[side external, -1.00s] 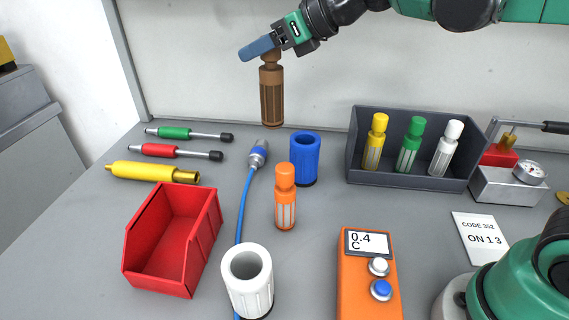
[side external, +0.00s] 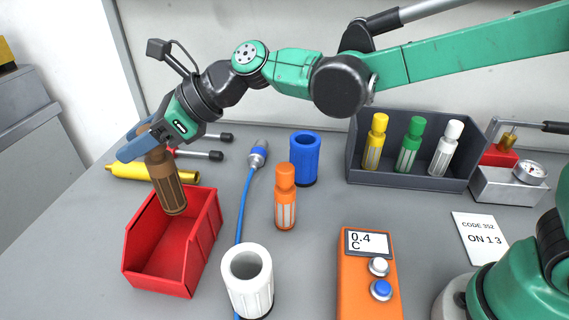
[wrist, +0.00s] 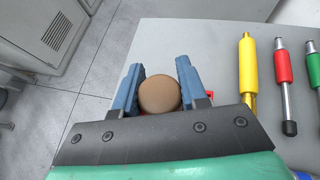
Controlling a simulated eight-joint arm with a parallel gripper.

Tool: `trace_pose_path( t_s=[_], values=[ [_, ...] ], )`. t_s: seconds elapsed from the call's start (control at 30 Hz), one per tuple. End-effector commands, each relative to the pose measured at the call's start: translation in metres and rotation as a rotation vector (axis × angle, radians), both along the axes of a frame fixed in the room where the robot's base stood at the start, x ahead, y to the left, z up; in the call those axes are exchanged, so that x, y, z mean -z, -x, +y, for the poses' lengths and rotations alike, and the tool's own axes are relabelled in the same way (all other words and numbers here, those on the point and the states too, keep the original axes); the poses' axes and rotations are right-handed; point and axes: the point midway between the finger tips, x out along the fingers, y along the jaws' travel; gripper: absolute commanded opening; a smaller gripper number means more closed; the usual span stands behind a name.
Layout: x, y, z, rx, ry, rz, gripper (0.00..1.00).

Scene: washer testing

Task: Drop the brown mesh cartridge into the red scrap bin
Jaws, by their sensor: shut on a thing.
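The brown mesh cartridge (side external: 168,186) hangs a little tilted from my gripper (side external: 146,140), whose blue fingers are shut on its top. In the side view its lower end overlaps the back part of the red scrap bin (side external: 163,256); whether it is inside the rim or above it is hard to tell. The bin's visible floor is empty. In the wrist view the round top of the cartridge (wrist: 159,94) sits between the two blue fingers of my gripper (wrist: 160,92). The cartridge hides most of the bin there.
A white cup (side external: 247,281), a blue cup (side external: 305,158) and an orange cartridge (side external: 285,197) stand right of the bin. A yellow tool (side external: 122,171) lies behind it. A grey tray (side external: 411,180) holds yellow, green and white cartridges. An orange meter (side external: 368,290) stands in front.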

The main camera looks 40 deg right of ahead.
Motion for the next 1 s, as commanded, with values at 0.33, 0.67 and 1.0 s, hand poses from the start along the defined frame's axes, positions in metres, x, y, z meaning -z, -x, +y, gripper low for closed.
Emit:
trace_pose_path(
  t_s=[0.33,0.67,1.0],
  values=[
    [0.0123,0.0003,-0.0006,0.001,0.0,0.0,0.0],
    [0.012,0.0003,-0.0005,0.001,0.0,0.0,0.74],
    [0.0071,0.0037,-0.0083,0.004,0.0,0.0,0.74]
  ],
)
